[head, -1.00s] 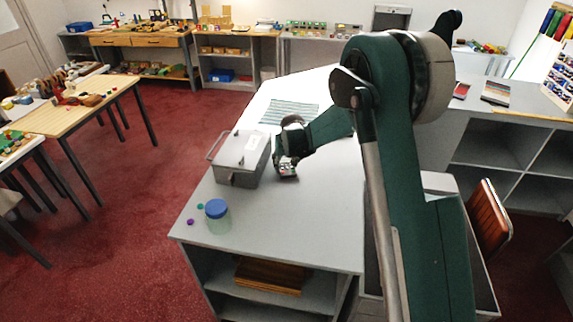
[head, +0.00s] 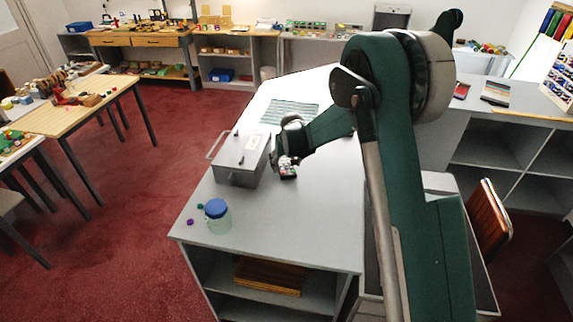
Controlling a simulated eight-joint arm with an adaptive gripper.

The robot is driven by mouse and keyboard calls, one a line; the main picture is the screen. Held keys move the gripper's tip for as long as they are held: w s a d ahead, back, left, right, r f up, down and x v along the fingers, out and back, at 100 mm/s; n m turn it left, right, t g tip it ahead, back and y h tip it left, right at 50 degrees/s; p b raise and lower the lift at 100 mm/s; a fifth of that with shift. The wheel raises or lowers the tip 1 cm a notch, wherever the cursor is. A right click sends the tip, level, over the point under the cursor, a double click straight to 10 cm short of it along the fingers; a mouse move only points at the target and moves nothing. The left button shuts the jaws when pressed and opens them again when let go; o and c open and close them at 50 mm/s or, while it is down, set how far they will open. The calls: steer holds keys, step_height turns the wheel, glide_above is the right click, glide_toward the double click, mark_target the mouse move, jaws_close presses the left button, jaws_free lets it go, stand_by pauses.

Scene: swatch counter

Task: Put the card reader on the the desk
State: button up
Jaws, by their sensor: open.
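The card reader (head: 288,172) is a small dark object with light and reddish keys. It lies on the grey desk (head: 300,215), to the right of a grey metal box (head: 238,170). My gripper (head: 282,163) is just above and beside the card reader, at its upper left side. The jaws are open and small in this view. I cannot tell whether a finger still touches the card reader. My arm hides part of the desk's right side.
A jar with a blue lid (head: 218,217) stands near the desk's front left, with small purple and teal balls beside it. A striped cloth (head: 290,112) lies farther back. The desk's middle front is clear. An orange-brown chair (head: 488,222) stands to the right.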

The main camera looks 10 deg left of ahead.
steer(key=v, duration=1.2)
steer(key=shift+b, duration=0.3)
steer(key=shift+f, duration=0.1)
stand_by(0.3)
steer(key=s+d+r+m+t, duration=0.1)
steer(key=s+d+r, duration=0.85)
steer(key=d, duration=0.35)
steer(key=s+d+r+m, duration=0.1)
steer(key=s+d+r, duration=0.8)
steer(key=s+d, duration=0.25)
steer(key=s+d+f+m+t+h, duration=0.1)
steer(key=s+d, duration=0.7)
steer(key=s, duration=0.5)
steer(key=s+d+f+m+t, duration=0.1)
steer(key=s+d+f, duration=0.1)
steer(key=s+d, duration=0.6)
steer(key=s, duration=0.5)
steer(key=shift+s+h, duration=0.4)
